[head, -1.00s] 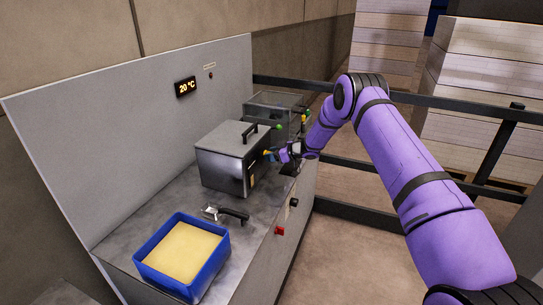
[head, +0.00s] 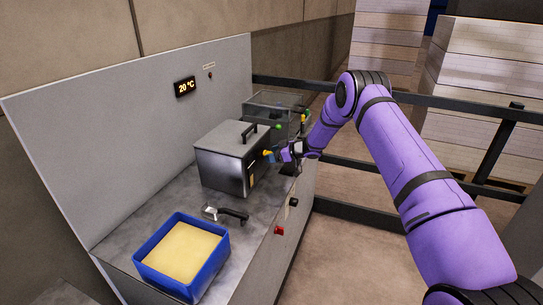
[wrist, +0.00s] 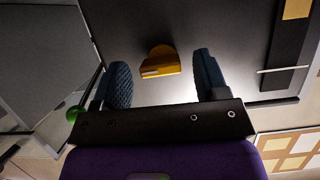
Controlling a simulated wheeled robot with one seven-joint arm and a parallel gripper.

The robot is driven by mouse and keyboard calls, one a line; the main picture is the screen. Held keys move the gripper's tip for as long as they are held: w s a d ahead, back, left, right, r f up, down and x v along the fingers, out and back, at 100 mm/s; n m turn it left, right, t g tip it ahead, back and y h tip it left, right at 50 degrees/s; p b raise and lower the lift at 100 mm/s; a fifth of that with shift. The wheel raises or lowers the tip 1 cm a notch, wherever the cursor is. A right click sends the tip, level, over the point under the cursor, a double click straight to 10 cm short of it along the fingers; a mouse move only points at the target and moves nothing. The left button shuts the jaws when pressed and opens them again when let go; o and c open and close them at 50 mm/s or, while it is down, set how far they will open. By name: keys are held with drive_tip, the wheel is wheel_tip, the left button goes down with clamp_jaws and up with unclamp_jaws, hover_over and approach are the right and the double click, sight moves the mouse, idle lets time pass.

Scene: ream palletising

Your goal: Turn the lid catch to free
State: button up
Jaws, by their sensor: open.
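A grey metal box (head: 222,164) with a lid and a black top handle stands on the bench. A small yellow-orange catch (head: 266,153) sticks out from its right-hand side. It also shows in the wrist view (wrist: 160,62), where its flat end lies between my fingertips. My gripper (head: 278,156) is beside this side of the box. In the wrist view its two dark blue ribbed fingers stand open, one on each side of the catch, with a gap to each. I cannot tell how deep the catch sits between them.
A second box with a glassy lid (head: 274,100) stands behind. A blue tray (head: 222,262) of pale yellow material and a black-handled tool (head: 233,214) lie in front. A display (head: 185,87) reads 20 °C. A dark rail (head: 420,103) runs behind my arm.

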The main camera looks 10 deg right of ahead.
drive_tip(key=v, duration=0.9)
drive_tip(key=shift+s+d+r, duration=0.15)
drive_tip(key=shift+s+d, duration=0.05)
drive_tip(key=shift+d, duration=0.15)
drive_tip(key=s+d+r+m+t+h, duration=0.25)
drive_tip(key=r+h, duration=0.25)
drive_tip(key=r, duration=1)
drive_tip(key=s+d+r+m+t+h, duration=0.15)
drive_tip(key=s+r+h, duration=0.25)
drive_tip(key=r, duration=1.1)
drive_tip(key=s+r+m+g+h, duration=0.1)
drive_tip(key=s+r+m+h, duration=0.1)
drive_tip(key=s+r, duration=0.45)
drive_tip(key=s+r+m+h, duration=0.2)
drive_tip(key=s+r, duration=0.1)
drive_tip(key=s, duration=0.7)
drive_tip(key=s+a+f+m+g+y, duration=0.1)
drive_tip(key=s+a+g, duration=0.1)
drive_tip(key=s, duration=1.5)
drive_tip(key=s+a+f+m+g+y, duration=0.1)
drive_tip(key=s+a+f+g, duration=0.1)
drive_tip(key=s, duration=1.4)
drive_tip(key=shift+s+a+m+g, duration=0.35)
drive_tip(key=shift+a+g, duration=0.25)
drive_tip(key=shift+g, duration=0.3)
